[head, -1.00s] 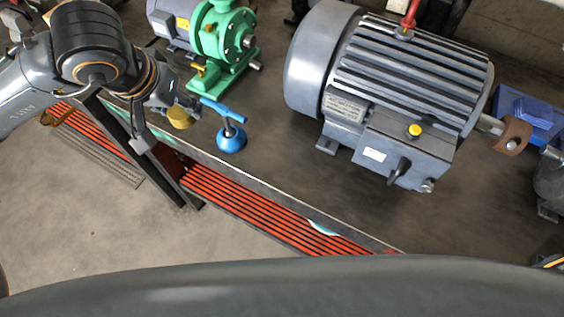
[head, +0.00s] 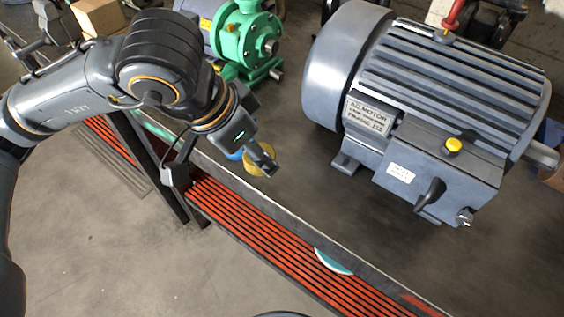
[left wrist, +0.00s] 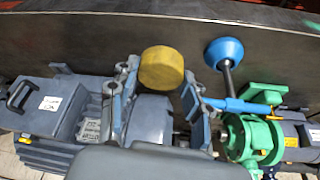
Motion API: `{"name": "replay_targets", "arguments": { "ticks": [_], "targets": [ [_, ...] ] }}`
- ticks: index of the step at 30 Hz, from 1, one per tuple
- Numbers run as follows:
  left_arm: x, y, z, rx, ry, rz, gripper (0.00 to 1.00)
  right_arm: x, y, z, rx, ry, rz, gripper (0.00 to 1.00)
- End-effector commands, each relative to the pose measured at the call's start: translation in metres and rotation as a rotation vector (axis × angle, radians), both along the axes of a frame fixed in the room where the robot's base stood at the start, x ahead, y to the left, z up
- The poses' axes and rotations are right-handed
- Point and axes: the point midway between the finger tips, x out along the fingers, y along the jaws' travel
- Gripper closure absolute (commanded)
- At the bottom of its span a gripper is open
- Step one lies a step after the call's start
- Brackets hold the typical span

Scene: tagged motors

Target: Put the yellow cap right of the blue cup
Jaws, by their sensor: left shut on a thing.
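My left gripper (head: 262,165) is shut on the yellow cap (head: 258,160), a short round piece that also shows between the two fingers in the left wrist view (left wrist: 161,67). The blue cup (left wrist: 224,52) is a dome on a dark stem with a blue bar, standing beside the cap and apart from it in the left wrist view. In the head view only a sliver of the blue cup (head: 235,154) shows, left of the cap; my gripper and the cap hide the rest. My right gripper is not in view.
The big grey motor (head: 430,95) stands to the right, with a small yellow knob (head: 453,145) on its box. A green pump (head: 245,42) stands behind my left gripper. A teal disc (head: 334,261) lies at the table's front edge. Bare tabletop lies between cap and motor.

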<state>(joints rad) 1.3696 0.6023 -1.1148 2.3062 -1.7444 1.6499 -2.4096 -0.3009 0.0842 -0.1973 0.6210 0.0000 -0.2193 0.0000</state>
Motion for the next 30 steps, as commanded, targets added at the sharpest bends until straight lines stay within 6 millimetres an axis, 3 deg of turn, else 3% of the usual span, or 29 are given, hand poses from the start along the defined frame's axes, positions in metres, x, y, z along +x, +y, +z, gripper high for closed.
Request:
{"name": "replay_targets", "arguments": {
  "ticks": [3, 9, 14, 21, 30],
  "targets": [
    [0.012, -0.016, -0.022, 0.002, 0.007, -0.002, 0.64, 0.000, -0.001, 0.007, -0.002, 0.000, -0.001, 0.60],
    [0.025, -0.032, -0.047, 0.000, 0.002, 0.001, 0.64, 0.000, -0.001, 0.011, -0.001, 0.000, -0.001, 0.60],
    [0.030, -0.038, -0.057, 0.000, 0.003, 0.001, 0.64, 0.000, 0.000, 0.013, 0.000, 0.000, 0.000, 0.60],
    [0.032, -0.041, -0.086, 0.000, 0.004, 0.002, 0.64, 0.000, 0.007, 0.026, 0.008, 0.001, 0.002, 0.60],
    [0.033, -0.041, -0.092, 0.000, 0.000, 0.001, 0.64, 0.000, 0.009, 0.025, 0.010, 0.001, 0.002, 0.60]
  ]
}}
